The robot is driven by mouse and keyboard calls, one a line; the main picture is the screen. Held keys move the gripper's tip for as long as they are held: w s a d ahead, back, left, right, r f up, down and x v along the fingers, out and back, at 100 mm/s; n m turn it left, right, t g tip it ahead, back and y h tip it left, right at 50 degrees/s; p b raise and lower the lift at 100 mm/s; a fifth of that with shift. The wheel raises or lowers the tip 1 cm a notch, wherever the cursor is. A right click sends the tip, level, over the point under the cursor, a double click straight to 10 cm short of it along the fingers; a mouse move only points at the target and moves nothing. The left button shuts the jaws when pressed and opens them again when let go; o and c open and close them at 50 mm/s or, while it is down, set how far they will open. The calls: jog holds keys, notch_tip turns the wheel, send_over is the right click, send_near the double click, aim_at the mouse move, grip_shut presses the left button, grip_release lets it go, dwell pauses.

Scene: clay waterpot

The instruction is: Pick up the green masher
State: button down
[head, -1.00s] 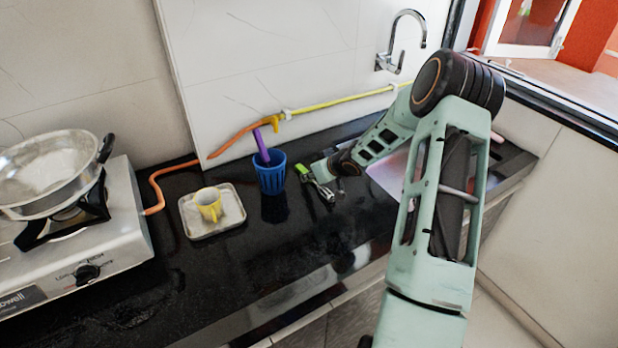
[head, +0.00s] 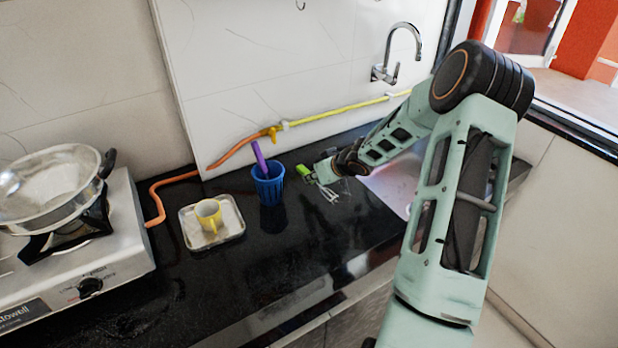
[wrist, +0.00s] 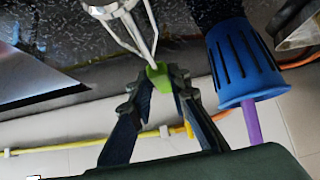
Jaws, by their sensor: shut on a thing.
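The green masher has a green handle (head: 304,171) and a looped metal wire head (head: 328,191). It is over the black counter, right of the blue cup in the head view. My gripper (wrist: 160,74) is shut on the green part (wrist: 158,80) in the wrist view, one finger on each side. The wire head (wrist: 122,22) sticks out beyond the fingers. In the head view my gripper (head: 314,174) is small and partly hidden by my arm. I cannot tell whether the masher touches the counter.
A blue cup (head: 268,187) with a purple handle (head: 258,155) stands close left of the masher; it also shows in the wrist view (wrist: 240,62). A tray (head: 236,226) with a yellow cup (head: 208,215), a stove (head: 120,265) and pan lie farther left. A sink (head: 385,188) is right.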

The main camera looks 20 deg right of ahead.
jog(key=p+v, duration=0.1)
jog(key=v, duration=0.4)
jog(key=shift+r, duration=0.3)
jog(key=s+d+r+p, duration=0.2)
jog(key=s+r, duration=0.1)
jog(key=s, duration=0.5)
jog(key=s+a+r+p, duration=0.2)
jog(key=a+r, duration=1.6)
jog(key=shift+n, duration=0.3)
